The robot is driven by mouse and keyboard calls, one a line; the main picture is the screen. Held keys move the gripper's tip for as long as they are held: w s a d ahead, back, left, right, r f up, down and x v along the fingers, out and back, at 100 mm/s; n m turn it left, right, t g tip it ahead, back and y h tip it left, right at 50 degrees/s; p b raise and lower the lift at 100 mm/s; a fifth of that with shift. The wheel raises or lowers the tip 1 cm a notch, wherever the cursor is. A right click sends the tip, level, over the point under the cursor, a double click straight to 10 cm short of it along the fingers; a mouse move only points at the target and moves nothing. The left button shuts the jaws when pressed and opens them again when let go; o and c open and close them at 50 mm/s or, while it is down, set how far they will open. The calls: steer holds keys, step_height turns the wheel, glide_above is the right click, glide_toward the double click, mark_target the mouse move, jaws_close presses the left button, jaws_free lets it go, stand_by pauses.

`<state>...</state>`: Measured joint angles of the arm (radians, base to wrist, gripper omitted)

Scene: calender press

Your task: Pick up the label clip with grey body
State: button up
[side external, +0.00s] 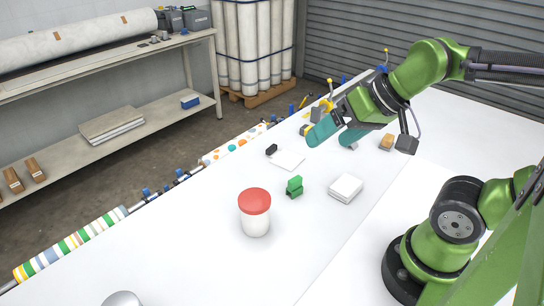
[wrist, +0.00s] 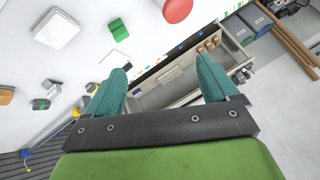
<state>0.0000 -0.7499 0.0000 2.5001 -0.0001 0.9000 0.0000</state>
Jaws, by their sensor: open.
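My gripper (side external: 331,138) is open above the white table, its two teal fingers apart. In the wrist view, the space between its fingertips (wrist: 163,67) is empty. A small grey piece (side external: 349,144), likely the label clip with grey body, lies on the table, partly hidden behind a finger in the side view. A green clip (side external: 295,187) stands nearer the table's middle and also shows in the wrist view (wrist: 118,29).
A red-lidded white jar (side external: 255,213), a white block stack (side external: 346,188), an orange-brown block (side external: 387,142), a white card (side external: 287,159) and a small black piece (side external: 271,150) are on the table. Yellow-handled clamps (side external: 329,88) line the far edge. The near table is mostly clear.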

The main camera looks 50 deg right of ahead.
steer(key=w+d+f+m+g+h, duration=0.15)
steer(key=w+d+m, duration=0.25)
steer(key=d+m, duration=0.75)
steer(key=w+d+f+m+g, duration=0.3)
steer(key=w+d+m, duration=0.2)
steer(key=d+m, duration=0.6)
steer(key=w+d+f+m+g+h, duration=0.1)
steer(key=w+d+f+m+g, duration=0.25)
steer(key=d+m, duration=0.8)
steer(key=shift+n+t+y, duration=0.25)
steer(key=shift+n+t, duration=0.15)
steer(key=shift+n, duration=0.4)
steer(key=f, duration=0.3)
steer(key=d+f, duration=0.1)
steer(key=f, duration=0.6)
steer(key=shift+w+d, duration=0.35)
steer(key=shift+w, duration=0.05)
steer(key=shift+s+f, duration=0.15)
steer(key=shift+f, duration=1.15)
steer(key=shift+s+f, duration=0.1)
steer(key=shift+f, duration=1.2)
